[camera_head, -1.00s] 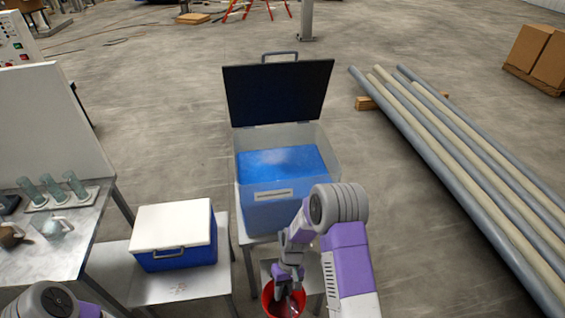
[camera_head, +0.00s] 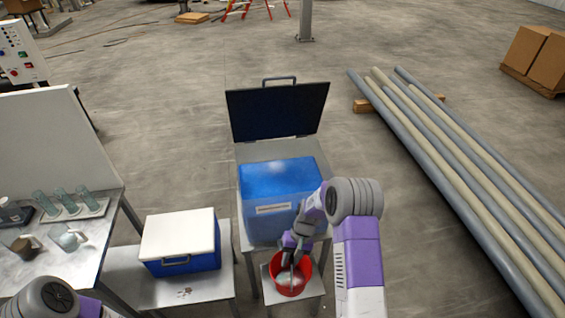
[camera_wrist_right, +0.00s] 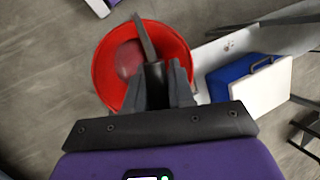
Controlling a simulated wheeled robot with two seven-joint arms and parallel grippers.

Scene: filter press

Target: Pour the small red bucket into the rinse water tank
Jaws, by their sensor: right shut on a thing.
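The small red bucket (camera_head: 306,279) is in front of the tank, low in the head view, over or on a small grey stand. I cannot tell whether it touches the stand. My right gripper (camera_head: 292,252) is shut on its handle (camera_wrist_right: 145,38), above the bucket's mouth. The wrist view shows the red bucket (camera_wrist_right: 110,60) beyond the fingers (camera_wrist_right: 157,78), with a pale patch inside. The rinse water tank (camera_head: 262,222) is a blue translucent box just behind the bucket, its dark lid (camera_head: 278,110) raised. My left gripper is out of view.
A blue cooler with a white lid (camera_head: 178,236) stands on a low grey bench (camera_head: 195,292) left of the tank. A table with glassware (camera_head: 68,238) is further left. Long pipes (camera_head: 450,155) lie on the floor to the right.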

